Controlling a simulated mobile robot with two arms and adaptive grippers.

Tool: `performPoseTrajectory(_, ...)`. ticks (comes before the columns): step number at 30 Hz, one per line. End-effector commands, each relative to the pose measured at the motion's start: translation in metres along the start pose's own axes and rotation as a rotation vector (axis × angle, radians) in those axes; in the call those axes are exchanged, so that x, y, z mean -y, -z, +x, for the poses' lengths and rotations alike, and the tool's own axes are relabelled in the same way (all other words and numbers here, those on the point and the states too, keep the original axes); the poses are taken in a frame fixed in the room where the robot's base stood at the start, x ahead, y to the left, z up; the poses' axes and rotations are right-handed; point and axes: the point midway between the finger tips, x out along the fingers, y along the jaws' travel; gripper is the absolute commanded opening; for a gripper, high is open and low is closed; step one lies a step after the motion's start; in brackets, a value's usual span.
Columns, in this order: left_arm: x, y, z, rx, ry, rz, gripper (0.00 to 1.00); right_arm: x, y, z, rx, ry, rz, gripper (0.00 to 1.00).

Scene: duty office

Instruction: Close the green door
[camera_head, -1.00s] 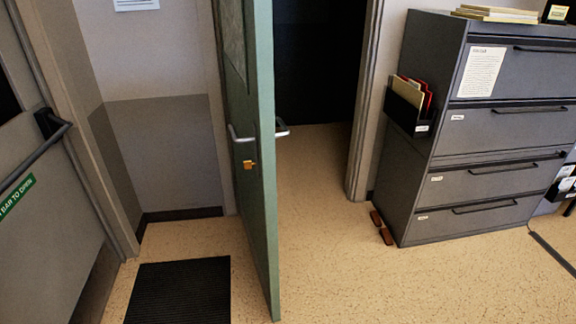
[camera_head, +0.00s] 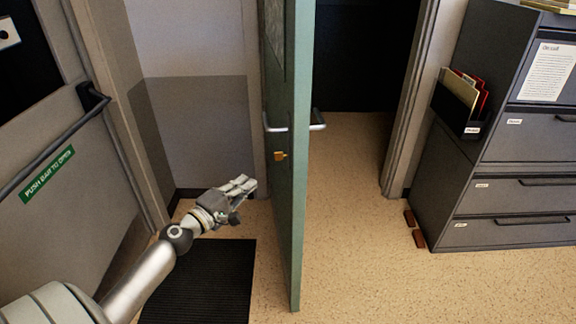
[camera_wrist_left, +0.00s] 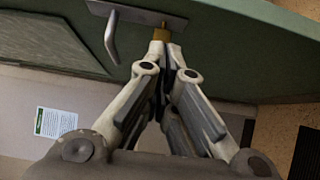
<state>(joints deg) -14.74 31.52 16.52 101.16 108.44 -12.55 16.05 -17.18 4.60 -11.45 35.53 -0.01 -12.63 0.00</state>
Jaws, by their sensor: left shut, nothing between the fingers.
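The green door (camera_head: 299,220) stands open, nearly edge-on in the head view, with a lever handle on each face. The near-left lever (camera_head: 273,127) sits above a brass lock (camera_head: 280,156). My left gripper (camera_head: 250,184) is shut and empty, to the left of the door and below the lever. In the left wrist view the door face (camera_wrist_left: 235,45) spans the top, with the lever (camera_wrist_left: 112,38) left of the fingertips (camera_wrist_left: 160,45). The brass lock shows just beyond the fingertips; whether they touch the door I cannot tell. My right gripper is not in view.
A dark doorway (camera_head: 360,60) opens right of the door. A grey filing cabinet (camera_head: 500,190) stands farther right, with brown wedges (camera_head: 415,230) at its base. A push-bar door (camera_head: 60,190) is at left, and a black mat (camera_head: 215,285) lies below my arm. Floor right of the door is clear.

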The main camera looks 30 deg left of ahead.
Motion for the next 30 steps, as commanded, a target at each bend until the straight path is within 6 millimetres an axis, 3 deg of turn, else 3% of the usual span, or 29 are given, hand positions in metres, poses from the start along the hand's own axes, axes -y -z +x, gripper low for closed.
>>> performPoseTrajectory(19,-0.001,0.001,0.092,-0.002,0.0,0.001,0.0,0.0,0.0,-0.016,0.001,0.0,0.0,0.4)
performPoseTrajectory(24,-0.002,-0.018,0.109,0.0,0.001,0.0,0.0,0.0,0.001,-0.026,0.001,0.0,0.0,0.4)
performPoseTrajectory(30,0.0,-0.027,0.118,0.0,0.002,0.002,0.0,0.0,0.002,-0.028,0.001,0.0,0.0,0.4)
